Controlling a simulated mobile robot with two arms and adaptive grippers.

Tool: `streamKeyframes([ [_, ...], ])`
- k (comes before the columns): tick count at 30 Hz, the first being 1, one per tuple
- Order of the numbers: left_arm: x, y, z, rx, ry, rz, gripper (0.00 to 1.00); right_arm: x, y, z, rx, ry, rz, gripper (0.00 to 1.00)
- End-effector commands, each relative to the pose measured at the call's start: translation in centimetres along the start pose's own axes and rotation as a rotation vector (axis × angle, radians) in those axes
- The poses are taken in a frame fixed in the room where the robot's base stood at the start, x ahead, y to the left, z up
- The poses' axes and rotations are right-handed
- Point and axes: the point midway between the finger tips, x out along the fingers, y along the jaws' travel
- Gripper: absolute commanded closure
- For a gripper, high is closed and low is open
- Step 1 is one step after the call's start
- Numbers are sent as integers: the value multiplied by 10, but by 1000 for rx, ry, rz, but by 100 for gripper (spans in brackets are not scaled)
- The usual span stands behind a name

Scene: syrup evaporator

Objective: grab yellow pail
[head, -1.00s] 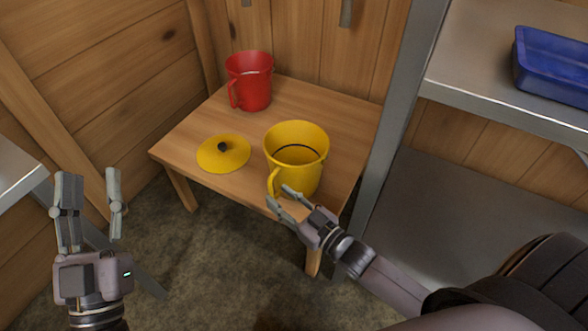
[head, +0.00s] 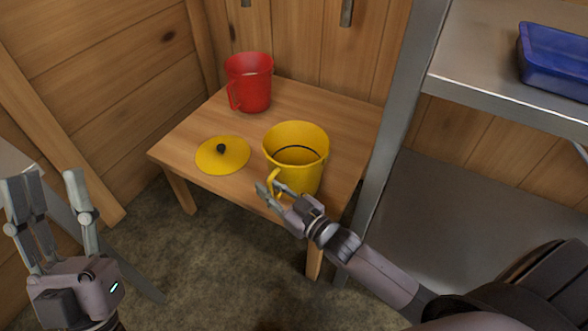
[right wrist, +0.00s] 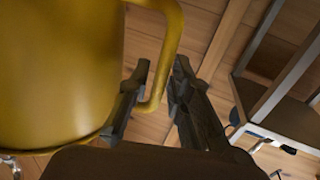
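The yellow pail (head: 308,172) stands upright and without a lid near the front of the small wooden table (head: 333,105). Its handle faces the front left. My right gripper (head: 268,189) is at the handle. In the right wrist view the fingers (right wrist: 163,82) are open, one on each side of the pail's handle (right wrist: 172,40), with a gap between them; the pail's body (right wrist: 60,70) fills the left side. My left gripper (head: 48,180) is open and empty at the lower left, away from the table.
A yellow lid (head: 232,160) with a black knob lies on the table left of the pail. A red pail (head: 252,90) stands at the back. A metal shelf (head: 470,95) with a blue tray (head: 555,65) is close on the right. Wooden walls bound the back and left.

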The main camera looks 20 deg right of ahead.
Motion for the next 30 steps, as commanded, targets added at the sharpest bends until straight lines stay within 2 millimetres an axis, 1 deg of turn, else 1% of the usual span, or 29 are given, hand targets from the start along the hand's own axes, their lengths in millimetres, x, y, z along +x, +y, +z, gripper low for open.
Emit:
streamKeyframes([
  [1,0,0,0,0,0,0,60,0,0,0,0,0,0,86],
  [7,0,0,0,0,0,0,60,0,0,0,0,0,0,99],
  [8,0,0,0,0,0,0,60,0,0,0,0,0,0,100],
  [30,0,0,0,0,-2,0,60,0,0,-1,-2,3,0,100],
])
